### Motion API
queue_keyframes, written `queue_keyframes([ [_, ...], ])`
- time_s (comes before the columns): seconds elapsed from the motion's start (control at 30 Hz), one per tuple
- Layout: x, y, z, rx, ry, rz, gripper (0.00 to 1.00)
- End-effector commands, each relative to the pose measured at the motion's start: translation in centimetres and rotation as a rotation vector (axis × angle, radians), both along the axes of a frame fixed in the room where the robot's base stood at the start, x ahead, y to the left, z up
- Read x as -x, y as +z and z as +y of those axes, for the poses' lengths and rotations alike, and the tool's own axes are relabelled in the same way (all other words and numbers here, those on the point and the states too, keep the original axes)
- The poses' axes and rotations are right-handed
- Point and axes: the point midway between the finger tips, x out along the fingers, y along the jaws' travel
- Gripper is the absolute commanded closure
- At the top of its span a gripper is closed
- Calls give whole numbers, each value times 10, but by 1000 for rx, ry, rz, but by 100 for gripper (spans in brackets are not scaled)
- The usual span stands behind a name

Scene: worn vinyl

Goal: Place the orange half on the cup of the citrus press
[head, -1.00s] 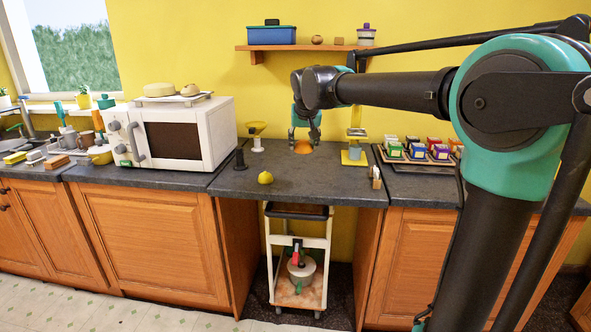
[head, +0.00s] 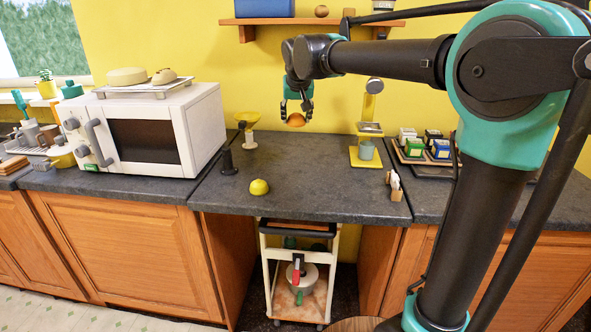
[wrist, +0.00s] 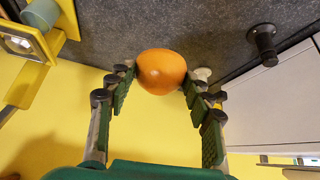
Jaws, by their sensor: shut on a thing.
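My gripper (head: 296,114) is shut on the orange half (head: 296,120), holding it above the back of the dark counter. In the wrist view the orange half (wrist: 162,71) sits between the two green-padded fingers; its rounded orange side shows there. A yellow stand that looks like the citrus press (head: 369,164) stands to the right of my gripper. It has an upright column, a pale cup plate (head: 370,128) and a grey-blue tumbler (head: 366,150) under it. The stand (wrist: 28,85) is partly cut off at the upper left of the wrist view.
A yellow lemon-like fruit (head: 259,187) lies at the counter's front. A black post (head: 228,160) and a yellow funnel-like thing (head: 247,118) stand left, by the microwave (head: 150,130). A small card holder (head: 394,184) and a tray of boxes (head: 430,158) are right. A shelf (head: 310,22) hangs above.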

Motion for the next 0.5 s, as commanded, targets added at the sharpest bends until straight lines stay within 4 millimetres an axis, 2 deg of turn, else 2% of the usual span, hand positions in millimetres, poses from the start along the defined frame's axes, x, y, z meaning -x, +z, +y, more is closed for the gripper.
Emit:
queue_keyframes([
  [0.5, 0, -120, 0, 0, 0, 0, 79],
])
